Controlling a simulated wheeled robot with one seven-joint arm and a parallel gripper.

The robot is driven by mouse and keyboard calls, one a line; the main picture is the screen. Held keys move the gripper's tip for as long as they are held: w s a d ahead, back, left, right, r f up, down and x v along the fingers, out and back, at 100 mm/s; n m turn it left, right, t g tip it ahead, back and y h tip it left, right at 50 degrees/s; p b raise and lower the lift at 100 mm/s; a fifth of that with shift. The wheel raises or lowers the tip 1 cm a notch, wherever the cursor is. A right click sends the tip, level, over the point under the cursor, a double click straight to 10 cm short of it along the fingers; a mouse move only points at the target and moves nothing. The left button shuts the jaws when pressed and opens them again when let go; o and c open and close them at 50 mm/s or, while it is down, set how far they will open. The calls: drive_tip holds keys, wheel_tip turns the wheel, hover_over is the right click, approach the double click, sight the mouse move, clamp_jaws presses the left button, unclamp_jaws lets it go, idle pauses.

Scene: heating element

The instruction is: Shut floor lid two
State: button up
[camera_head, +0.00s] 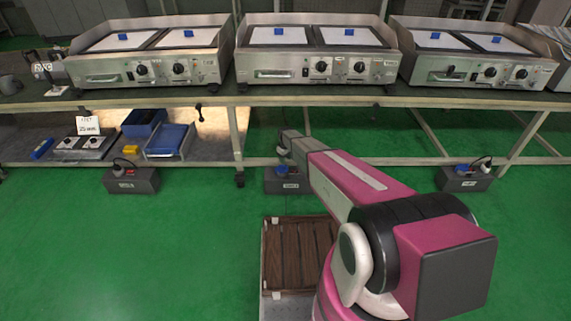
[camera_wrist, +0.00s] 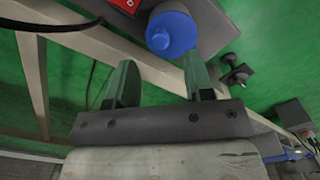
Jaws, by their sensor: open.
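Three dark grey socket boxes stand on the green floor. The middle box (camera_head: 283,187) is below the end of my arm, its label too small to read. A blue lid (camera_head: 284,170) shows on its top, partly hidden by my arm. In the wrist view, a round blue lid (camera_wrist: 172,33) sits on a grey box (camera_wrist: 215,25), near a red switch (camera_wrist: 128,4). How far the lid stands open is unclear. My gripper (camera_wrist: 160,62) is open, its two fingers apart and nothing between them. The lid is just beyond the fingertips; contact is not clear.
The left box (camera_head: 140,183) and right box (camera_head: 463,182) stand along the bench's front. The bench frame (camera_head: 380,161) and lower shelf (camera_head: 75,157) run behind. A wooden slatted pallet (camera_head: 285,255) lies below my arm. Floor at left is free.

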wheel_tip(320, 180, up, 6)
drive_tip(key=shift+r, duration=0.15)
idle(0.4)
drive_tip(key=s+d+r+m, duration=0.3)
drive_tip(key=s+r, duration=0.5)
drive_tip(key=s, duration=0.4)
drive_tip(key=s+d+r+m, duration=0.3)
drive_tip(key=s+d+r, duration=0.3)
drive_tip(key=s+r, duration=0.3)
drive_tip(key=s+d+r+m, duration=0.2)
drive_tip(key=s+d+r, duration=0.3)
drive_tip(key=s, duration=1.2)
wheel_tip(320, 180, up, 4)
drive_tip(key=shift+s+f+m, duration=0.2)
drive_tip(key=shift+s+m, duration=0.05)
drive_tip(key=shift+m, duration=0.15)
